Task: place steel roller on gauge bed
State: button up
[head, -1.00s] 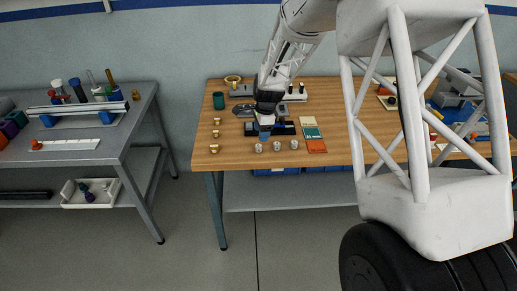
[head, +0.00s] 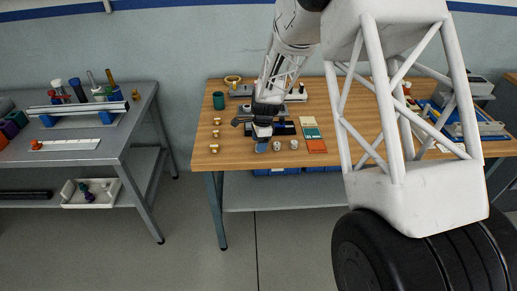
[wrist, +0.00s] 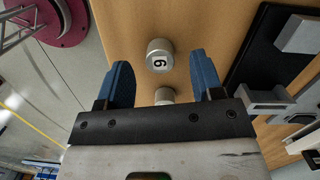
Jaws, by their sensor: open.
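My gripper (head: 261,147) is low over the front of the wooden table, at the left end of a short row of silver rollers. Two rollers, one in the middle (head: 278,145) and one at the right (head: 294,145), show beside it. In the wrist view my jaws (wrist: 160,85) are open and empty. A steel roller marked 6 or 9 (wrist: 160,55) stands upright ahead of the gap between the fingertips. A second roller (wrist: 164,95) is partly hidden by the gripper body. A dark bed with grey blocks (wrist: 252,62) lies to the right; I cannot tell if it is the gauge bed.
Several brass pieces (head: 214,148) stand left of the gripper. Coloured cards (head: 312,133) lie to the right. A green cup (head: 219,100) stands at the back left. A grey bench (head: 110,152) is further left, with floor between.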

jog(key=shift+a+f, duration=0.1)
jog(key=shift+f, duration=0.9)
grip_shut()
jog(key=shift+r, duration=0.15)
jog(key=shift+r, duration=0.4)
notch_tip(320, 180, up, 3)
jog(key=shift+f, duration=0.1)
jog(key=s+d+r, duration=0.1)
jog(key=s+d, duration=0.1)
jog(key=s, duration=1.3)
jog(key=shift+s+d, duration=0.4)
jog(key=shift+r, duration=0.1)
